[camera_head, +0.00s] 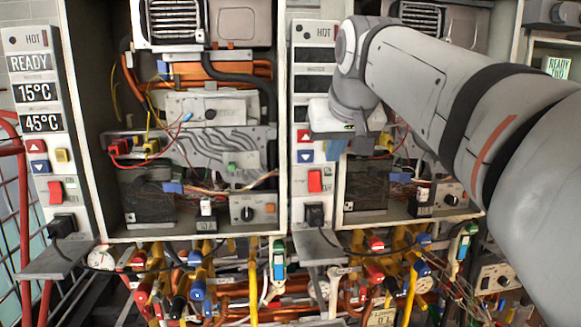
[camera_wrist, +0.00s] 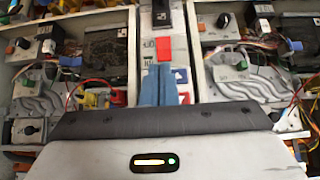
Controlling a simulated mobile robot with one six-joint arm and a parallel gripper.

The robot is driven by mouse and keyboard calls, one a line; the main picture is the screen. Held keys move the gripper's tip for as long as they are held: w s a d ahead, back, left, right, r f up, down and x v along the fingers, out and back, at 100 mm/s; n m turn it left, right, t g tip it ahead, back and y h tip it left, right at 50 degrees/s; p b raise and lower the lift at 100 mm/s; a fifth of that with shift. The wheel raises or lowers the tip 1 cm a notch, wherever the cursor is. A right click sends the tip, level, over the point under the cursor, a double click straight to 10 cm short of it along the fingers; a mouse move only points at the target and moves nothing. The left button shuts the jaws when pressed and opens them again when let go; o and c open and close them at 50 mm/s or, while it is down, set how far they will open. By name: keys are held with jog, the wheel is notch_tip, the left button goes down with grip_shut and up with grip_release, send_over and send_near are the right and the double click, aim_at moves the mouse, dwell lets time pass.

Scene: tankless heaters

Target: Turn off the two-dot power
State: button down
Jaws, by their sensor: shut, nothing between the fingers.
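The middle heater's control panel (camera_head: 316,225) carries a red power rocker (camera_head: 315,181), a red up button (camera_head: 304,134) and a blue down button (camera_head: 305,156). Its displays (camera_head: 314,57) look dark. The rocker also shows in the wrist view (camera_wrist: 164,49), just beyond the fingertips. My gripper (camera_head: 333,147) is shut and empty in front of this panel; its blue fingers (camera_wrist: 157,70) point toward the rocker, and contact cannot be told. The left panel (camera_head: 80,240) has lit displays (camera_head: 38,93) and its own red rocker (camera_head: 55,191).
Open heater cabinets with wiring stand on both sides of the middle panel. Black plugs (camera_head: 314,215) sit below the rockers, above jutting shelves (camera_head: 318,246). Pipes and coloured valves (camera_head: 197,289) crowd the bottom. My arm covers the right cabinet's upper part.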

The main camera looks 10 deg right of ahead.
jog(key=shift+w+r, duration=0.1)
dwell(0.3)
jog(key=p, duration=0.3)
send_near(317, 188)
jog(key=x, duration=0.6)
jog(key=shift+w, duration=0.2)
jog(key=shift+f+t+b, duration=0.3)
jog(key=shift+f+b, duration=0.1)
jog(key=shift+b, duration=0.5)
jog(key=shift+r, duration=0.1)
jog(key=t+b, duration=0.1)
jog(key=b, duration=0.3)
jog(key=f+t+b, duration=0.1)
jog(key=b, duration=0.3)
jog(key=shift+t+b, duration=0.3)
jog(key=shift+t, duration=0.1)
